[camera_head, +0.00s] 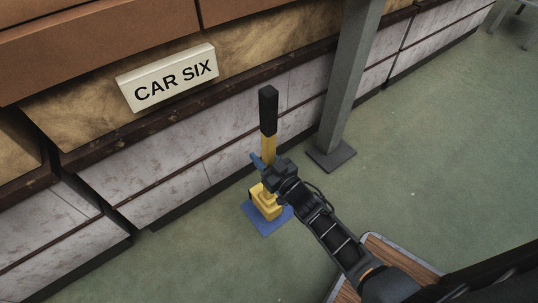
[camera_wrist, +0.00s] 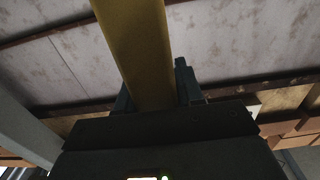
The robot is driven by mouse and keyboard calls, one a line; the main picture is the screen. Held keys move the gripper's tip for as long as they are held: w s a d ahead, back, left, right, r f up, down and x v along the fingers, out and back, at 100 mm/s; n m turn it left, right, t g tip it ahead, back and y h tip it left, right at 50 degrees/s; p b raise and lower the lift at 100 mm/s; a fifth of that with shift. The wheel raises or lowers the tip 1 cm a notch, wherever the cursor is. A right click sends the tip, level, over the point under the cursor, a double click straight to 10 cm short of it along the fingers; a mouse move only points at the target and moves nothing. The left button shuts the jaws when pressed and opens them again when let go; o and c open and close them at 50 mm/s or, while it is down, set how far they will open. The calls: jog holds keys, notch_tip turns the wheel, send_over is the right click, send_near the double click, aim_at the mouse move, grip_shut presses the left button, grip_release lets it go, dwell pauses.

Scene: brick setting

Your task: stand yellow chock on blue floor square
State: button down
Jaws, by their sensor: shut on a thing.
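The yellow chock (camera_head: 266,202) has a blocky yellow base and an upright yellow handle with a black grip at its top. In the head view its base is over the blue floor square (camera_head: 264,227); I cannot tell whether it touches the square. My gripper (camera_head: 264,163) is shut on the chock's yellow handle. The wrist view shows the handle (camera_wrist: 137,45) between the fingers of my gripper (camera_wrist: 152,98). My gripper and arm hide part of the handle and base.
A stone-panelled wall (camera_head: 180,187) runs behind the square, with a "CAR SIX" sign (camera_head: 168,77) on its ledge. A grey post (camera_head: 346,85) on a flat foot stands to the right of the chock. Green floor (camera_head: 440,160) is clear to the right.

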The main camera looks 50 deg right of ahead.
jog(key=shift+w+f+b, duration=0.1)
jog(key=shift+f+b, duration=1.1)
jog(key=shift+f, duration=0.75)
jog(key=c, duration=0.7)
grip_release()
jog(key=shift+f, duration=0.15)
